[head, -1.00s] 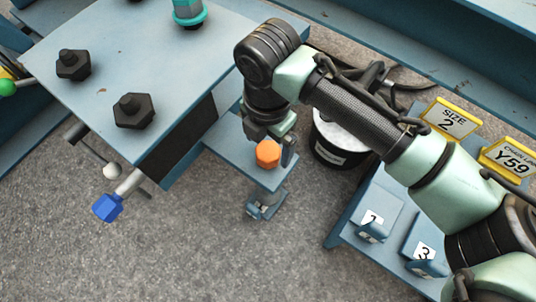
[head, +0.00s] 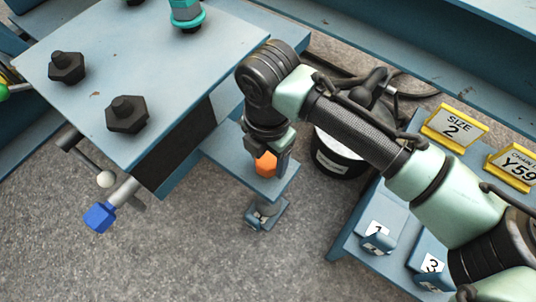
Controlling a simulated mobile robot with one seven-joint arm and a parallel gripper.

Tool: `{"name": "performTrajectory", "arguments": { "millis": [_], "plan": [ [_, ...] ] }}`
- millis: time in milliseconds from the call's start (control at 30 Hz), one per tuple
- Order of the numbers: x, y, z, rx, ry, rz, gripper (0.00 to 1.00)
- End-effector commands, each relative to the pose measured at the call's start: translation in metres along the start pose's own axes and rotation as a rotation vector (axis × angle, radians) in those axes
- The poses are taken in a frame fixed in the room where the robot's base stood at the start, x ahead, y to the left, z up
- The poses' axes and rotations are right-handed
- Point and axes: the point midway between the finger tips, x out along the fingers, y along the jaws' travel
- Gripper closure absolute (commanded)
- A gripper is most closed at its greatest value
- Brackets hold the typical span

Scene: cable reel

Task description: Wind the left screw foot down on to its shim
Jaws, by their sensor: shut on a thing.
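The screw foot has an orange hex head (head: 266,164) above a blue-grey bracket plate (head: 230,160). My gripper (head: 266,160) points down and is shut on the orange head, which is partly hidden between the fingers. Below the plate the grey stem of the foot (head: 265,203) stands over a blue-grey shim (head: 270,217) on the floor. I cannot tell whether the foot touches the shim.
A blue table with black hex bolts (head: 127,114) and a teal fitting (head: 186,12) is at the left. A blue hex knob (head: 99,217) juts from its side. A black bucket (head: 338,160) stands behind my arm. Numbered blue blocks (head: 378,238) lie on a stand at the right.

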Motion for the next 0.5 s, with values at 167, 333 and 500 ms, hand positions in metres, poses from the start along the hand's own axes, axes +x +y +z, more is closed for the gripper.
{"name": "performTrajectory", "arguments": {
  "millis": [167, 333, 500],
  "plan": [
    [0.0, 0.0, -0.0002, 0.0, 0.0, 0.0, 0.9],
    [-0.0015, 0.0, -0.0006, 0.015, 0.002, 0.0, 0.9],
    [-0.0046, 0.0001, -0.0014, 0.073, 0.004, 0.0, 0.9]
  ]
}}
